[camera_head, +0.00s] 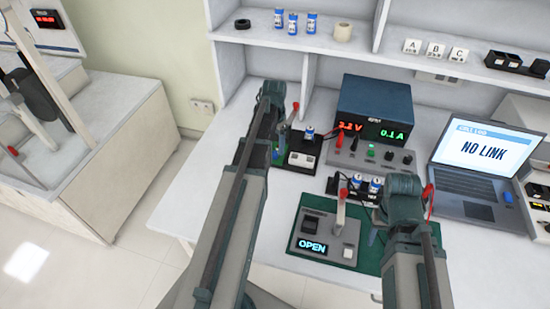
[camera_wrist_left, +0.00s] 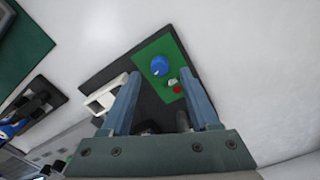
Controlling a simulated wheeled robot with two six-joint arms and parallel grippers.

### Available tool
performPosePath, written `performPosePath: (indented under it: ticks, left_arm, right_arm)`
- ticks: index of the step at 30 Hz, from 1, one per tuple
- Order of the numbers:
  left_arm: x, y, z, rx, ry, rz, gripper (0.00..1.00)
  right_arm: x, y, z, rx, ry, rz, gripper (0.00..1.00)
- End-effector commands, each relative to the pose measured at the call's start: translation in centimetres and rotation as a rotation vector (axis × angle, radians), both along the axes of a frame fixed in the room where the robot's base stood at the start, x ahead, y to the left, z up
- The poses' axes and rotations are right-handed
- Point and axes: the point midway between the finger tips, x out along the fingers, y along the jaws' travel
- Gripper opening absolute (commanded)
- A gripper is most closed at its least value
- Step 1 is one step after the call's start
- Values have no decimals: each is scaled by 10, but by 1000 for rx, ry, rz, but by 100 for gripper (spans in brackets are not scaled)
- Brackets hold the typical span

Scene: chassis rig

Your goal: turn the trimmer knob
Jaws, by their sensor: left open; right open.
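The trimmer knob (camera_wrist_left: 160,66) is a round blue knob on a green board (camera_wrist_left: 155,48), seen in the left wrist view. The board sits on a dark base, with a small red part near the knob. My left gripper (camera_wrist_left: 160,80) is open, its two fingers on either side of the knob's line of sight; I cannot tell how high it is above the board. In the head view my left gripper (camera_head: 276,112) is over the dark unit (camera_head: 303,150), its arm hiding most of the board. My right gripper (camera_head: 402,192) is open, above the green mat, its fingertips mostly hidden.
A power supply (camera_head: 376,108) showing 3.2 V and 0.1 A stands behind. A laptop (camera_head: 480,163) reading NO LINK stands right. Bare white table (camera_head: 205,185) lies left.

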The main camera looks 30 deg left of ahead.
Motion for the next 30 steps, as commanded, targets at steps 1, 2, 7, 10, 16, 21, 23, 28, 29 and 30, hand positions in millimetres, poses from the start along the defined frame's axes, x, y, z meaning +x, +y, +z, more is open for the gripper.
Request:
performPosePath:
  ticks: [1,2,7,10,16,21,23,28,29,30]
  left_arm:
    - [0,0,-15,0,0,0,62]
    - [0,0,-18,0,0,0,62]
    - [0,0,-30,0,0,0,62]
    - [0,0,-32,0,0,0,62]
    - [0,0,-30,0,0,0,62]
    - [0,0,-30,0,0,0,37]
    - [0,0,-30,0,0,0,26]
    - [0,0,-30,0,0,0,0]
    - [0,0,-30,0,0,0,0]
    - [0,0,-30,0,0,0,0]
  right_arm:
    - [0,0,-15,0,0,0,50]
    - [0,0,-18,0,0,0,50]
    - [0,0,-30,0,0,0,50]
    - [0,0,-32,0,0,0,50]
    - [0,0,-30,0,0,0,50]
    - [0,0,-30,0,0,0,50]
    - [0,0,-30,0,0,0,50]
    - [0,0,-30,0,0,0,50]
    - [0,0,-30,0,0,0,50]
    - [0,0,-30,0,0,0,50]
